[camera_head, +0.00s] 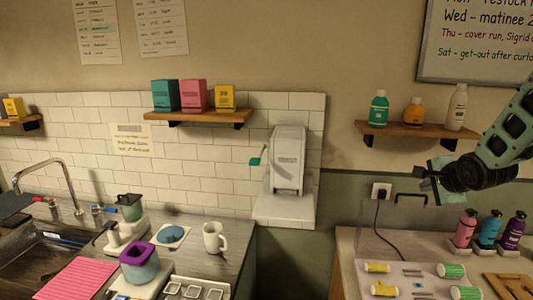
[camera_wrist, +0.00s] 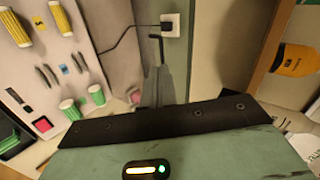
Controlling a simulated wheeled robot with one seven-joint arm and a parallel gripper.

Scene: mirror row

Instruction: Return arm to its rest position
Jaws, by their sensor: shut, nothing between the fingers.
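My arm (camera_head: 508,138) reaches in from the right edge of the head view, green with dark joints. My gripper (camera_head: 422,173) is at its left end, shut and empty, in front of the wall and above the right counter. It hangs below the right wall shelf (camera_head: 415,132), apart from the bottles there.
Pink, blue and purple bottles (camera_head: 490,230) stand on the right counter below the arm. Rollers (camera_head: 450,270) and small tools lie on a pale board there. A dispenser (camera_head: 288,160) is on the wall to the left. A cable hangs from the socket (camera_head: 381,190).

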